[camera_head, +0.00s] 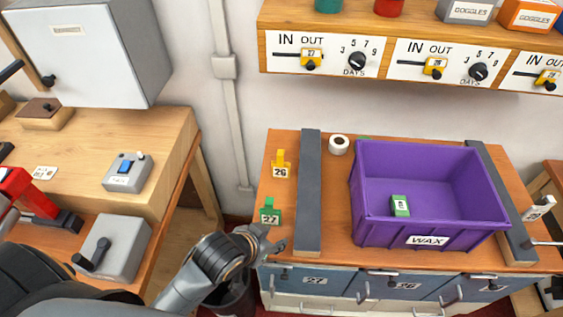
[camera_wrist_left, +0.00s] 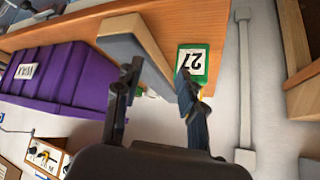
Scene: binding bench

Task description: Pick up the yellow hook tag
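The yellow hook tag (camera_head: 281,164), marked 26, stands on the wooden top of the bench, left of a dark grey bar. A green tag (camera_head: 270,214), marked 27, stands nearer the front edge. My left gripper (camera_head: 270,240) is at the bench's front left edge, just in front of the green tag and apart from the yellow one. In the left wrist view its two fingers (camera_wrist_left: 158,95) are spread with nothing seen between them. The green tag (camera_wrist_left: 193,62) shows there beside one finger, with a bit of yellow behind that finger. My right gripper is not seen.
Two dark grey bars (camera_head: 309,190) flank a purple WAX crate (camera_head: 430,226) holding a green block (camera_head: 400,205). A white roll (camera_head: 339,145) lies behind. A shelf with IN/OUT dials (camera_head: 357,61) hangs above. A wooden table (camera_head: 165,130) stands left, across a gap.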

